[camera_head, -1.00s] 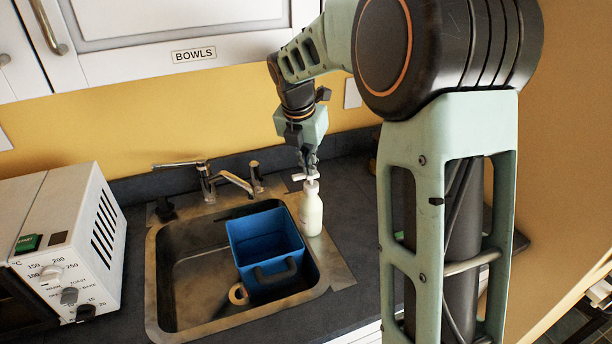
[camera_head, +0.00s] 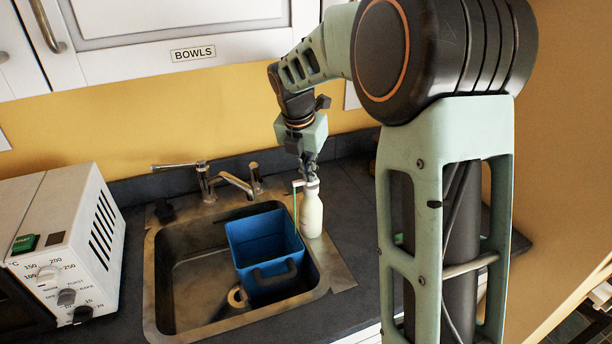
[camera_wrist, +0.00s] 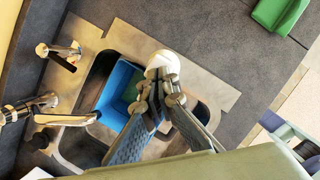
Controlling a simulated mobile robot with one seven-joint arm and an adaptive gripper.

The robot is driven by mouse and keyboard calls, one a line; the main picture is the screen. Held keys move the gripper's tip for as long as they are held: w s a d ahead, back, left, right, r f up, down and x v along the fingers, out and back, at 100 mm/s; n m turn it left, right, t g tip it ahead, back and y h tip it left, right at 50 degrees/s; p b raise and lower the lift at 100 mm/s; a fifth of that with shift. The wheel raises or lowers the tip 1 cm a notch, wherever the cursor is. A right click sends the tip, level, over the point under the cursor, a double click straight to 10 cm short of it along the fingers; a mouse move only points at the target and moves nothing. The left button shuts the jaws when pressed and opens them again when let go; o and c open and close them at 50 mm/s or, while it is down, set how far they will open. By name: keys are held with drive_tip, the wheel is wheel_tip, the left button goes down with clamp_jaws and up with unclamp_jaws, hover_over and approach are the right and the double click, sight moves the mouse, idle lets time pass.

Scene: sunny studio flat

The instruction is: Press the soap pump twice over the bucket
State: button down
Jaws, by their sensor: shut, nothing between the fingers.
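The white soap bottle (camera_head: 311,214) stands upright on the sink's right rim, beside the blue bucket (camera_head: 253,233). Its white pump head (camera_head: 299,183) sits low on the bottle, and its spout points left towards the bucket. A thin green stream of soap (camera_head: 295,208) hangs from the spout down to the bucket's right side. My gripper (camera_head: 311,176) is shut and empty, pointing down with its fingertips on the pump head. In the wrist view, my gripper (camera_wrist: 160,92) covers part of the white bottle (camera_wrist: 163,62), with the blue bucket (camera_wrist: 118,82) to its left.
The bucket stands in the metal sink (camera_head: 185,325). The faucet (camera_head: 235,182) is behind the sink. A white toaster oven (camera_head: 75,215) stands at left. A green object (camera_wrist: 278,12) lies on the counter in the wrist view.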

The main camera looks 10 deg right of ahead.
drive_tip(key=shift+r+p, duration=2.05)
drive_tip(key=shift+r, duration=0.3)
wheel_tip(320, 180, up, 4)
drive_tip(key=shift+r, duration=0.2)
